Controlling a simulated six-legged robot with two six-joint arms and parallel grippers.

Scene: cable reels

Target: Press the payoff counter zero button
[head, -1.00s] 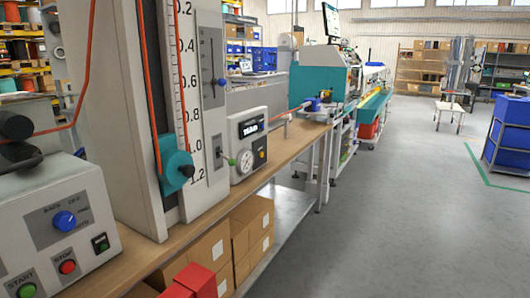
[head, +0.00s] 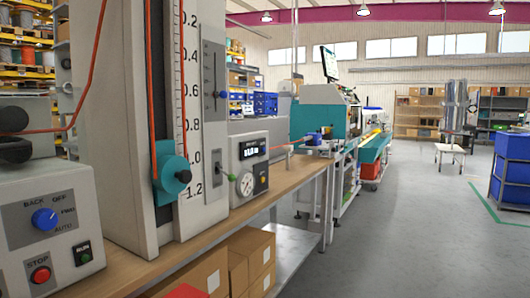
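A small white box (head: 236,188) stands on the wooden bench right of the tall scale column. Its front has a dark lit display (head: 253,149), too small to read surely, and a round gauge (head: 245,184). Small dark controls sit right of the gauge; I cannot tell whether one is the zero button. Neither of my grippers is in view.
A control box (head: 110,255) with blue knob (head: 44,219) and red stop button (head: 40,274) is at the near left. The scale column (head: 125,120) rises beside it. Cardboard boxes (head: 210,277) sit under the bench (head: 285,185).

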